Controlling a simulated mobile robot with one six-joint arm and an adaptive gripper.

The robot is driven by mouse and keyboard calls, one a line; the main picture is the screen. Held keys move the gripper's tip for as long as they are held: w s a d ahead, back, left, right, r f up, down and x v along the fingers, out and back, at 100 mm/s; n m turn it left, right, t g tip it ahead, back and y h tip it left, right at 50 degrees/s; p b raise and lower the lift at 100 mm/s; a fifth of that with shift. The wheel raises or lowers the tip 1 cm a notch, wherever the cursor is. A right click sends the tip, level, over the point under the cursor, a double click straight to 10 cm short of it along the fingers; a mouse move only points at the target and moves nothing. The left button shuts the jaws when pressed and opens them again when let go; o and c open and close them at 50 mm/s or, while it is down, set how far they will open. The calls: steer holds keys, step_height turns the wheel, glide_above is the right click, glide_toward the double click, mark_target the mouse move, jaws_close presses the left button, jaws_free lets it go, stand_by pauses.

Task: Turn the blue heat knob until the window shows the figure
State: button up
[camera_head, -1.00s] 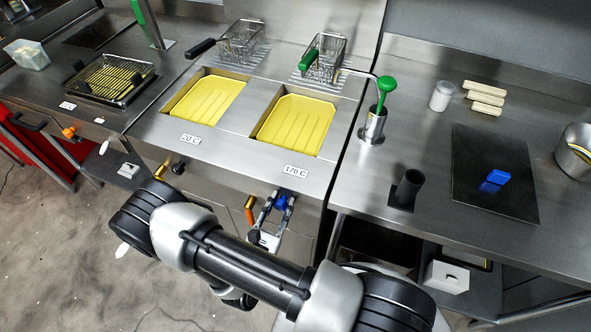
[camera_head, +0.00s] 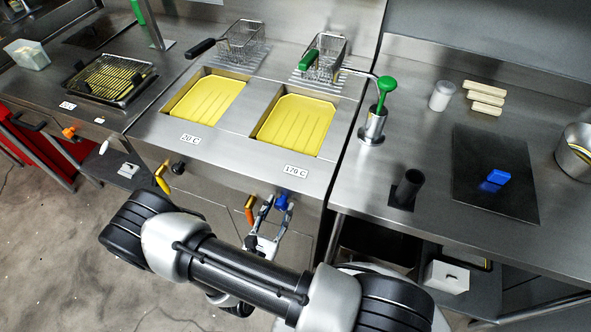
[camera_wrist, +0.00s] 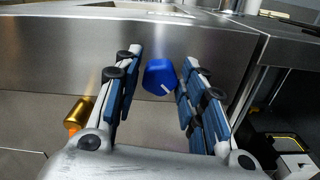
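The blue heat knob (camera_head: 282,200) sits on the steel fryer front below the right basin. It also shows in the wrist view (camera_wrist: 159,77), with a white mark on its face pointing to the lower right. The window (camera_head: 295,171) above it reads 170 C. My gripper (camera_head: 277,207) is in front of the knob and a little below it. In the wrist view its two blue-padded fingers (camera_wrist: 157,88) stand apart, with the knob seen between them and a narrow gap on each side. Nothing is held.
An orange-tipped brass handle (camera_head: 250,208) sticks out just left of the knob, also in the wrist view (camera_wrist: 77,115). A second window (camera_head: 190,139) reads 20 C, with a black knob (camera_head: 178,167) below. The right counter's edge (camera_head: 345,212) is close on the right.

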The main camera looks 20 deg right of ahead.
steer(key=shift+v, duration=2.25)
steer(key=shift+d, duration=0.1)
steer(key=shift+o, duration=0.4)
steer(key=shift+o, duration=1.2)
steer(key=v, duration=0.6)
steer(key=shift+b, duration=0.3)
